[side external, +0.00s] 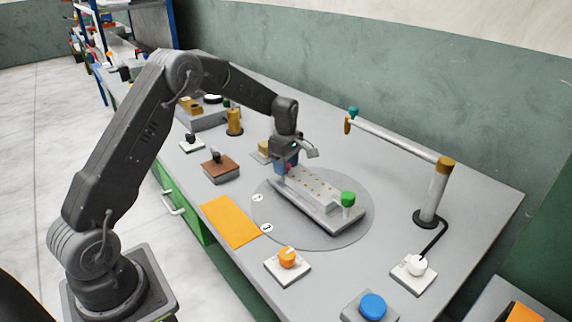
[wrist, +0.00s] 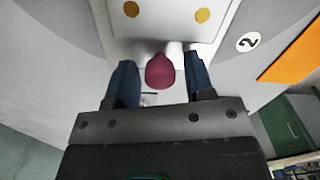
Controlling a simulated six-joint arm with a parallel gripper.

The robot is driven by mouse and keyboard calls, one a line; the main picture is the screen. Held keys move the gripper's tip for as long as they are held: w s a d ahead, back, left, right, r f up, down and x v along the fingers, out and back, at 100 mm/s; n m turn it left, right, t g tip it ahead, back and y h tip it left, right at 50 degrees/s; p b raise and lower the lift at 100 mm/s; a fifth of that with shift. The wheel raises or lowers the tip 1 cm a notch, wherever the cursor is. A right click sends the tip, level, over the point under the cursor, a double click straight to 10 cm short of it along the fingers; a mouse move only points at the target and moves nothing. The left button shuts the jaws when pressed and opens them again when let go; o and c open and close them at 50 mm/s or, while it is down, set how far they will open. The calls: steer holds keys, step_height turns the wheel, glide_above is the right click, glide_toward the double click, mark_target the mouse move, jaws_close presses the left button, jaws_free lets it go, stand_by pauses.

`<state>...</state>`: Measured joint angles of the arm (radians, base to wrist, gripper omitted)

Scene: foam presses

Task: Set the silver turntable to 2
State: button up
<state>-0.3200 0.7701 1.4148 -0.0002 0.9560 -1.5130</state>
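The silver turntable (side external: 347,237) is a flat grey disc in the tabletop. A pale plate (side external: 313,197) with several yellow dots lies across it, with a green knob (side external: 348,199) at its near right end. Two white round labels sit at the disc's left; in the wrist view one reads 2 (wrist: 248,42), beside the orange mat. A maroon knob (wrist: 160,72) stands at the plate's other end. My gripper (wrist: 160,78) is open, its blue fingers on either side of this knob with small gaps. In the side view my gripper (side external: 285,169) hides most of the knob.
An orange mat (side external: 230,221) lies left of the disc. An orange dial (side external: 287,258), a blue button (side external: 372,306) and a white dial (side external: 416,265) stand in front. A post with a swing arm (side external: 432,196) rises at the right. A brown block (side external: 221,168) stands behind the mat.

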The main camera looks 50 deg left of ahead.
mark_target(276, 180)
jaws_close()
steer(key=shift+s, duration=0.1)
stand_by(0.4)
steer(key=shift+s+d+n, duration=0.1)
steer(key=shift+s+n, duration=0.8)
steer(key=shift+s+d+n, duration=0.2)
steer(key=shift+s+n, duration=0.4)
steer(key=shift+s+d+n, duration=0.15)
steer(key=shift+s+n, duration=0.45)
steer(key=shift+s+d+n, duration=0.3)
steer(key=shift+s+n, duration=0.25)
steer(key=shift+n, duration=0.05)
steer(key=shift+s+d+n, duration=0.25)
steer(key=shift+s+n, duration=0.25)
steer(key=shift+n, duration=0.1)
steer(key=shift+s+d+n, duration=0.65)
steer(key=shift+s+n, duration=0.2)
steer(key=shift+n, duration=0.25)
steer(key=shift+d, duration=0.1)
steer(key=shift+o, duration=0.7)
jaws_free()
